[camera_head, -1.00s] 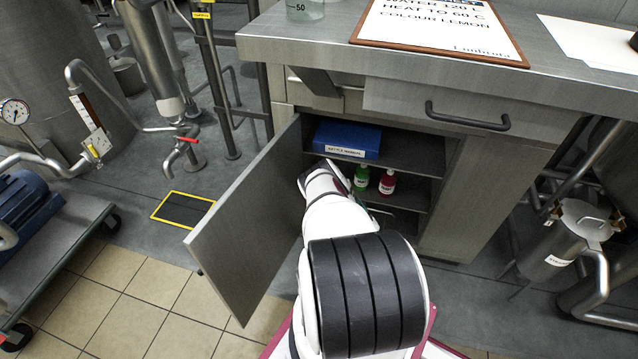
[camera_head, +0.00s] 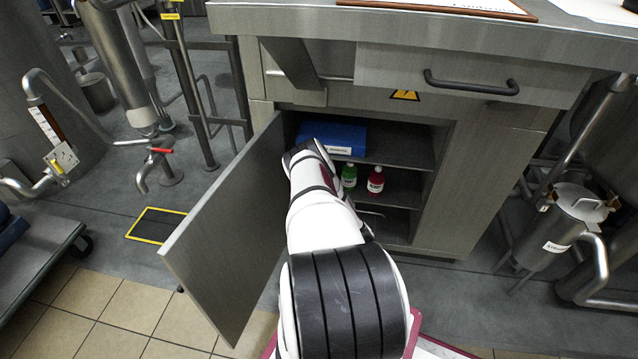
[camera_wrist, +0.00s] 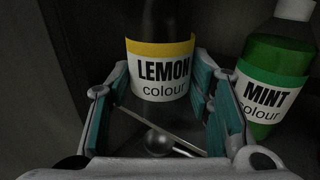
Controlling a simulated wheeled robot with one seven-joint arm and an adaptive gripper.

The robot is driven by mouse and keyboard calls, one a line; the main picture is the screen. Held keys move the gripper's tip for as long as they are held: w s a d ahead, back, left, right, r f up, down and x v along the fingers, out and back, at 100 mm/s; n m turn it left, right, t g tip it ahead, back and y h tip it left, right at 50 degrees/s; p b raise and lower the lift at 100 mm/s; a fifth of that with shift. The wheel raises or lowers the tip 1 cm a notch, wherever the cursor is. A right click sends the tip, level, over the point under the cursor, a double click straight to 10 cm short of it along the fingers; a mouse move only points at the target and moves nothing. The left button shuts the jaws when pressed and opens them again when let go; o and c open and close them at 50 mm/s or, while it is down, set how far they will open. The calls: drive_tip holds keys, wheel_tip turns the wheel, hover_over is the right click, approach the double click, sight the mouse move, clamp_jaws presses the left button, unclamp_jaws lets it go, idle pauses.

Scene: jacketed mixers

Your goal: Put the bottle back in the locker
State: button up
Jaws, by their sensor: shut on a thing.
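The lemon colour bottle (camera_wrist: 162,48) is dark with a yellow-banded white label. It stands between the teal pads of my gripper (camera_wrist: 160,84), which is shut on it. The locker (camera_head: 398,148) is open, its door (camera_head: 222,232) swung out to the left. My arm reaches into the locker past the door, and my gripper and the lemon bottle are hidden in the head view. A green mint colour bottle (camera_head: 349,178) stands just right of my arm on the shelf; it also shows in the wrist view (camera_wrist: 272,80), right of my gripper. A red bottle (camera_head: 375,181) stands beside it.
A blue box (camera_head: 335,136) lies on the upper shelf, above the bottles. A closed drawer (camera_head: 455,75) and the worktop overhang the locker. A shiny metal object (camera_wrist: 158,141) lies low between my fingers. Shelf room shows right of the red bottle.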

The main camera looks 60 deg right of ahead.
drive_tip(key=x, duration=0.1)
drive_tip(key=b+x, duration=0.1)
drive_tip(key=x, duration=0.1)
drive_tip(key=f+b+x, duration=0.1)
drive_tip(key=x, duration=0.1)
drive_tip(key=shift+w+d, duration=0.15)
drive_tip(key=shift+d, duration=0.05)
drive_tip(key=shift+f, duration=0.25)
drive_tip(key=o, duration=1.3)
drive_tip(key=shift+f, duration=0.1)
drive_tip(key=shift+o, duration=0.2)
drive_tip(key=shift+r, duration=0.2)
drive_tip(key=p+v, duration=0.3)
drive_tip(key=v, duration=0.9)
